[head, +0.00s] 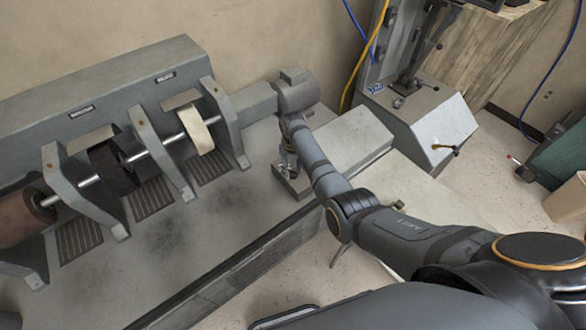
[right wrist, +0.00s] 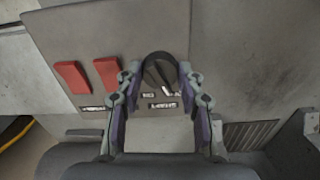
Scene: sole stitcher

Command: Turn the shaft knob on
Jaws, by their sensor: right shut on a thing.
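The shaft knob (right wrist: 158,68) is a round black dial on a grey panel in the right wrist view. Its white pointer mark slants down and to the right. Small labels sit just below it, too blurred to read surely. My right gripper (right wrist: 160,77) has one finger on each side of the knob and is shut on it. In the head view my right gripper (head: 289,160) reaches down to the near end of the grey control box, and the knob is hidden there. My left gripper is not in view.
Two red switches (right wrist: 89,76) sit left of the knob. The grey control box (head: 345,147) stands right of the machine with its shaft and rollers (head: 197,132). Another grey machine (head: 440,125) with a small lever stands at the back right.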

